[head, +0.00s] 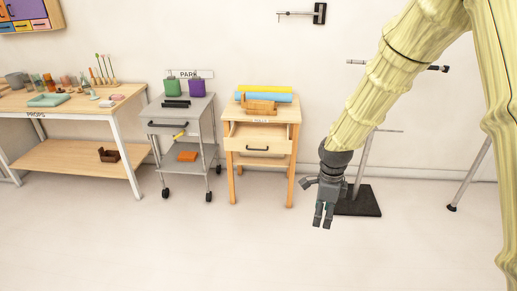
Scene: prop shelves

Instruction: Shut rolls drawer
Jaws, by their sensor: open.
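The rolls drawer (258,145) is the pale wooden drawer in the small wooden stand (291,160) at the centre of the head view. It has a dark handle (257,149) on its front and is pulled out, with part of its inside showing. Yellow and blue rolls (264,97) lie on top of the stand, with a wooden item (260,107) in front of them. My gripper (323,222) hangs pointing down, open and empty, to the right of the stand and apart from it.
A grey wheeled cart (180,127) stands left of the stand, with purple and green containers on top. A long props table (70,107) is further left. A black base plate (362,200) with a pole stands behind my gripper. The floor in front is clear.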

